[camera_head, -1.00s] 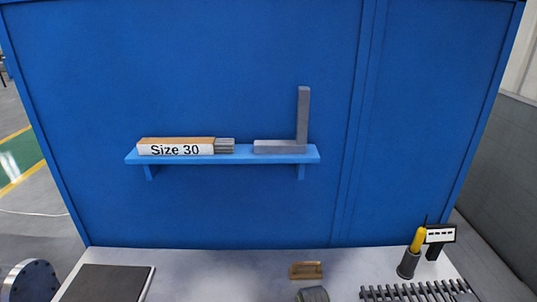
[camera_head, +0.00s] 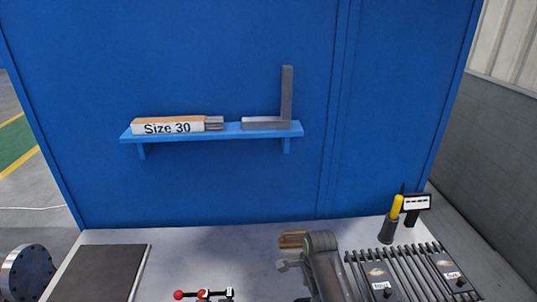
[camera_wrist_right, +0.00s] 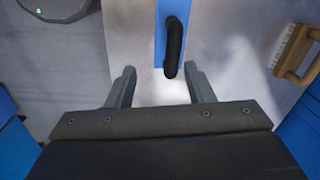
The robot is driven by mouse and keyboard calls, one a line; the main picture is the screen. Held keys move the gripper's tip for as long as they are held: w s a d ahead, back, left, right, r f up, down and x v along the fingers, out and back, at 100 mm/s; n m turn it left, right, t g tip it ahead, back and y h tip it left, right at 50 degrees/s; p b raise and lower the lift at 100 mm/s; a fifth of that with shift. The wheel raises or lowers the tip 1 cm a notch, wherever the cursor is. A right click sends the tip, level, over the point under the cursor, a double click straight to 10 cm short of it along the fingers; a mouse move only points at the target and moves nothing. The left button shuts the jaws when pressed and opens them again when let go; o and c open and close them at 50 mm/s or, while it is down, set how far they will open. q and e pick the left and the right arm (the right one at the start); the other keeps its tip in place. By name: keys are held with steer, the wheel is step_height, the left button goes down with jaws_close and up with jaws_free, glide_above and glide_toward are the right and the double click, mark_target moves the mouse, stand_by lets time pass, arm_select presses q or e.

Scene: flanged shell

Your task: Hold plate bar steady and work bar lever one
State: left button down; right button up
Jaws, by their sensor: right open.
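Red-knobbed levers (camera_head: 203,294) on a dark bar stand at the bottom edge of the head view, cut off by the frame. In the right wrist view, a black handle (camera_wrist_right: 173,42) lies over a blue strip (camera_wrist_right: 161,28). My right gripper (camera_wrist_right: 160,72) is open, with its fingers spread. The handle's near end shows between the fingertips in the picture, closer to the right finger; I cannot tell how far apart they are in depth. Nothing is visibly held. My left gripper is not in view. I cannot tell which lever is number one.
A wooden-handled brush (camera_head: 291,240) lies on the bench beside a grey rounded part (camera_head: 325,243). A ribbed dark rack (camera_head: 405,266) and a cup (camera_head: 387,232) with a yellow-handled tool stand right. A dark plate (camera_head: 98,270) lies left. A shelf (camera_head: 215,133) hangs behind.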

steer(key=s+d+f+n, duration=0.1)
steer(key=s+d+f, duration=0.1)
steer(key=f, duration=0.1)
steer(key=s+d+f+n+b, duration=0.1)
steer(key=s+d+f, duration=0.1)
steer(key=f, duration=0.1)
steer(key=s+d+f+n+b, duration=0.1)
steer(key=s+d+f, duration=0.2)
steer(key=shift+s+d+f+n+t, duration=0.1)
steer(key=shift+f+n+t, duration=0.25)
steer(key=shift+n+t, duration=0.05)
steer(key=s+d+f+n+b, duration=0.2)
steer(key=s+d+f+n, duration=0.2)
steer(key=s+d+f, duration=0.3)
steer(key=s+d+f+n+h+b, duration=0.1)
steer(key=s+d+f+n+b, duration=0.15)
steer(key=s+f, duration=0.75)
steer(key=s+d+f+n+b, duration=0.15)
steer(key=s+f+b, duration=0.4)
steer(key=f, duration=0.85)
steer(key=s+f+n, duration=0.1)
steer(key=s+f, duration=0.3)
steer(key=s, duration=0.4)
steer(key=s+d+f+n+b, duration=0.1)
steer(key=s+f+n, duration=0.1)
steer(key=s+f, duration=0.3)
steer(key=s, duration=0.3)
steer(key=shift+s+f, duration=0.2)
steer(key=shift+f, duration=0.05)
